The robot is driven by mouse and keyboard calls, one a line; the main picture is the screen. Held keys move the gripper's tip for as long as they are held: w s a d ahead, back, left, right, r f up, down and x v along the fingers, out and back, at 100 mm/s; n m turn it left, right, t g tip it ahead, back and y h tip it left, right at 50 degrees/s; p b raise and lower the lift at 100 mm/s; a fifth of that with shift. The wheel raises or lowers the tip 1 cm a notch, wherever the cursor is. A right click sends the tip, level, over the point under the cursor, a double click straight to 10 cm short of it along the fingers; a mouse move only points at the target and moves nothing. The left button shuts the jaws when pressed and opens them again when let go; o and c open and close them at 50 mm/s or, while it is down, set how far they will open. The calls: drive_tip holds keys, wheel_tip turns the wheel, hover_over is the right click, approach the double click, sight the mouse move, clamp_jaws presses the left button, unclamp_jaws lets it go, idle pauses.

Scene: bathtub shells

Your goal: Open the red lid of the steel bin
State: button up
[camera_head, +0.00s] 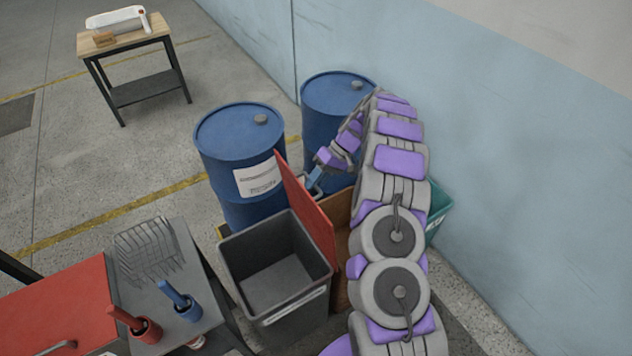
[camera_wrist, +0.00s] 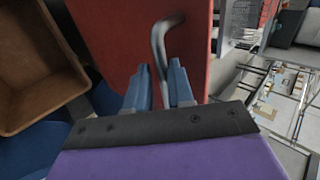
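The steel bin (camera_head: 288,322) is a dark grey open-topped box, and its empty-looking inside is visible. Its red lid (camera_head: 309,208) stands up steeply along the bin's right side, well away from the opening. In the wrist view the red lid (camera_wrist: 108,35) fills the upper middle, with a grey bent-bar handle (camera_wrist: 158,38) on it. My gripper (camera_head: 316,178) is at the lid's far side, near its upper part. In the wrist view the blue fingers of my gripper (camera_wrist: 160,68) are apart, with the handle's bar reaching between them. Gaps show beside the bar.
Two blue drums (camera_head: 238,150) (camera_head: 338,100) stand behind the bin. A dark table (camera_head: 205,255) with a wire rack and tools is at left, beside a red surface (camera_head: 60,305). A brown box (camera_wrist: 40,75) and a teal bin (camera_head: 438,208) are close by. A blue wall is at right.

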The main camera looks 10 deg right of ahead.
drive_tip(key=shift+o, duration=0.7)
drive_tip(key=shift+d+f, duration=0.1)
drive_tip(key=shift+f, duration=0.6)
drive_tip(key=shift+o, duration=1.4)
drive_tip(key=shift+r, duration=0.15)
drive_tip(key=shift+w+r, duration=0.1)
drive_tip(key=shift+w+r, duration=0.1)
drive_tip(key=shift+r, duration=0.05)
drive_tip(key=p+v, duration=1)
drive_tip(key=v, duration=0.7)
drive_tip(key=shift+w, duration=0.15)
drive_tip(key=shift+r, duration=0.1)
